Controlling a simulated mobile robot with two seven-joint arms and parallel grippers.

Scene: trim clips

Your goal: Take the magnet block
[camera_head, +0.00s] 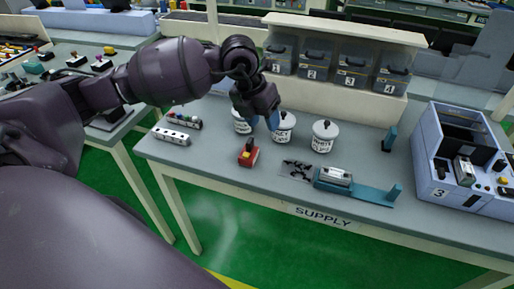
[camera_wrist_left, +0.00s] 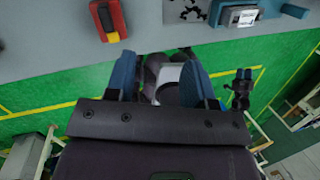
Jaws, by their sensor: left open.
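A red block with a black and yellow top (camera_head: 249,154), which looks like the magnet block, sits on the grey supply table. It also shows in the left wrist view (camera_wrist_left: 109,20), at the top left. My left gripper (camera_head: 260,121) is above the table, just behind and above the block. Its blue fingers are apart with nothing between them in the left wrist view (camera_wrist_left: 163,78). The block is outside the fingers, not touched.
White lidded canisters (camera_head: 324,136) stand behind and right of the block, partly hidden by my gripper. A white strip (camera_head: 171,136) lies left. Dark clips (camera_head: 296,169) and a teal fixture (camera_head: 358,188) lie right. Numbered bins (camera_head: 313,66) stand behind; a blue-grey station (camera_head: 436,160) is far right.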

